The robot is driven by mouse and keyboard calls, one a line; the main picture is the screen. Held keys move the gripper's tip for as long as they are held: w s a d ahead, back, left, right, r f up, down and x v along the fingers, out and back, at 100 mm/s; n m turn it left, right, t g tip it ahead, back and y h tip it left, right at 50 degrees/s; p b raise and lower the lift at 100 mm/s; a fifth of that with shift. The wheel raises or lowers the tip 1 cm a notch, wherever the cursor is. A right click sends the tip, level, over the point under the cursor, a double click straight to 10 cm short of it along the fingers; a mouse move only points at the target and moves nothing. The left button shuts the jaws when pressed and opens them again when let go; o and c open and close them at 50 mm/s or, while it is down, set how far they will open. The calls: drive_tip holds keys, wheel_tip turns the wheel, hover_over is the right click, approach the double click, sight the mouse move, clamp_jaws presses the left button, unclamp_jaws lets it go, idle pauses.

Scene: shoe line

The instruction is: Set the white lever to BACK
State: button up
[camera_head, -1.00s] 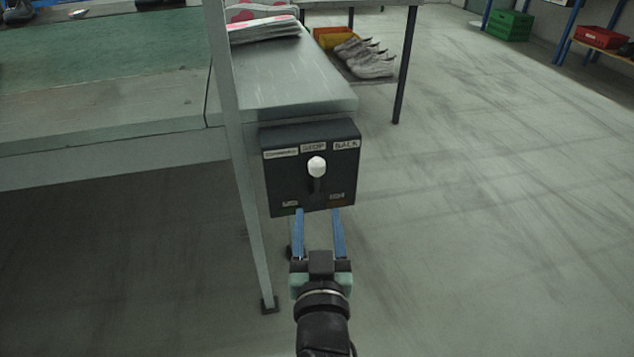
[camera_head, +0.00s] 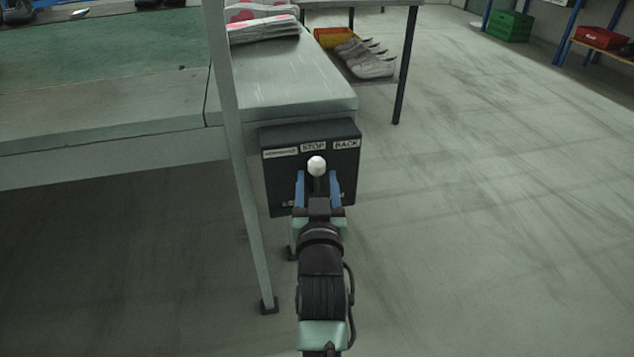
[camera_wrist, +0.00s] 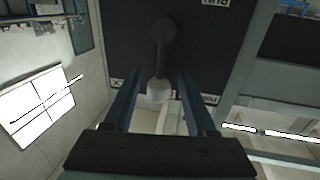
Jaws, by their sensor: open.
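The white lever (camera_head: 317,166) stands on the front of a dark control box (camera_head: 281,182), with its white knob up under the middle label, STOP. The BACK label (camera_head: 346,144) is at the upper right of the box, and another label is at the upper left. My gripper (camera_head: 317,176) is open in front of the box, with one blue finger on each side of the lever just below the knob. In the wrist view the lever's white knob (camera_wrist: 159,91) lies between my open fingers (camera_wrist: 157,88). I cannot tell whether either finger touches it.
The box hangs at the end of a grey workbench (camera_head: 290,85), right of a metal post (camera_head: 232,110).

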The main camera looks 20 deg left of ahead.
clamp_jaws()
